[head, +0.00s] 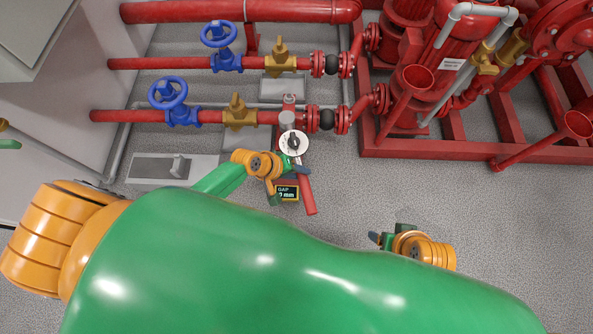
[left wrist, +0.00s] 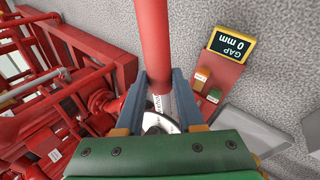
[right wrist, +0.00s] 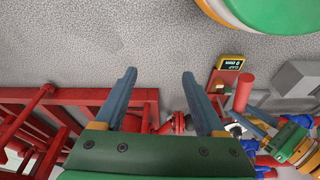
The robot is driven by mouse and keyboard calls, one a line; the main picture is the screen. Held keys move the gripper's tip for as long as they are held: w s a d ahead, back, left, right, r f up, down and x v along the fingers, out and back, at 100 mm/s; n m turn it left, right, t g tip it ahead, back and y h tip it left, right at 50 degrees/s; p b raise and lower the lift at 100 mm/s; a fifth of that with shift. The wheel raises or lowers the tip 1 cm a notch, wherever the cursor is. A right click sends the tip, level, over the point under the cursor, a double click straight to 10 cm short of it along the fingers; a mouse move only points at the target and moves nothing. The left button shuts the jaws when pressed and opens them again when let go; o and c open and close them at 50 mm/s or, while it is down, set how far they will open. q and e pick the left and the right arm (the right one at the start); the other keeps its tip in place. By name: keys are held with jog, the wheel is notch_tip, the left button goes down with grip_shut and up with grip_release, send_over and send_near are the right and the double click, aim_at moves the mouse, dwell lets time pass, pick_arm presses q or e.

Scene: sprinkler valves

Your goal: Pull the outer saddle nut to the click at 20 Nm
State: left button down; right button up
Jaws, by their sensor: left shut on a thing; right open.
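A torque wrench with a red handle (head: 308,192) and a white dial (head: 293,143) lies over the fitting beside the lower red pipe. My left gripper (head: 293,168) is shut on the wrench, between dial and handle. In the left wrist view the red handle (left wrist: 152,40) runs away from between the fingers (left wrist: 158,92), with the pale dial partly visible behind them. The saddle nut is hidden under the wrench head. A display (head: 287,193) beside the handle reads "GAP 0 mm" in the left wrist view (left wrist: 233,46). My right gripper (right wrist: 158,78) is open and empty, well off to the right.
Two red pipes with blue handwheel valves (head: 173,100) and brass valves (head: 239,112) run behind the wrench. A red pump frame (head: 470,147) stands at the back right. A grey plate (head: 165,168) lies left of the wrench. Grey floor between my grippers is clear.

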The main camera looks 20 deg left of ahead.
pick_arm(q)
jog(key=shift+w+d, duration=0.15)
jog(key=shift+d, duration=0.1)
pick_arm(e)
jog(key=shift+w+f, duration=0.25)
jog(key=shift+f, duration=0.1)
jog(key=shift+s+f, duration=0.1)
